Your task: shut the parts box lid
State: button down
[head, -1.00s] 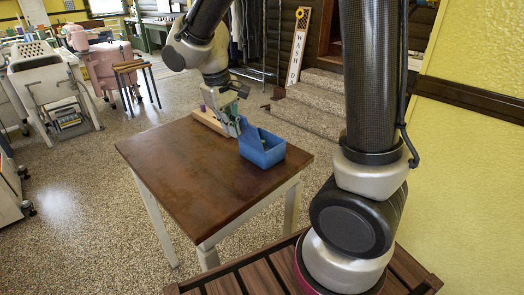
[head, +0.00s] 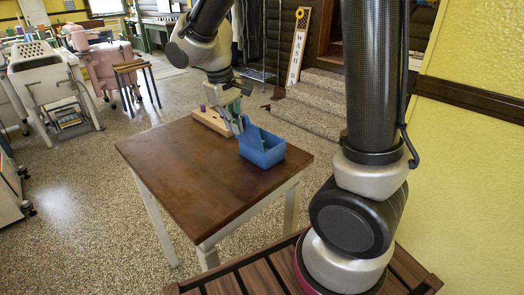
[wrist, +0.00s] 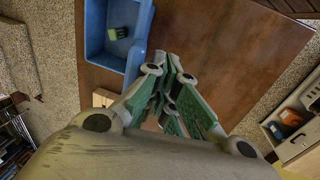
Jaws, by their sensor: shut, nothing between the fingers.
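The blue parts box (head: 264,154) stands near the far right edge of the brown table. Its lid (head: 245,130) is up, rising on the box's left side beside my gripper. In the wrist view the box (wrist: 94,30) shows at the upper left, open, with a small green and black item (wrist: 117,33) inside. My gripper (head: 239,127) is shut and empty, just left of the raised lid and close to it. In the wrist view the fingertips (wrist: 170,62) are beside the box's right side. I cannot tell whether they touch the lid.
A pale wooden block (head: 210,122) lies on the table (head: 195,175) left of my gripper, with a small purple item (head: 203,107) at its far end. The front and left of the tabletop are bare. Stone steps (head: 310,105) rise behind the table.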

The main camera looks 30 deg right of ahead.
jog(key=shift+w+d+r, duration=0.1)
jog(key=shift+w+d, duration=0.15)
jog(key=shift+d, duration=0.5)
jog(key=shift+w+d+r, duration=0.15)
jog(key=shift+w+d, duration=0.05)
jog(key=shift+d, duration=0.6)
jog(key=shift+w+d+r, duration=0.1)
jog(key=shift+w+d, duration=0.15)
jog(key=shift+d, duration=0.6)
jog(key=shift+w+d+f, duration=0.1)
jog(key=shift+w+d, duration=0.1)
jog(key=shift+d, duration=0.2)
jog(key=w+d+r+v, duration=0.1)
jog(key=d+v, duration=0.2)
jog(key=v, duration=1.2)
send_over(246, 115)
jog(key=w, duration=0.3)
jog(key=shift+w+d, duration=0.1)
jog(key=shift+d, duration=0.15)
jog(key=shift+w, duration=0.1)
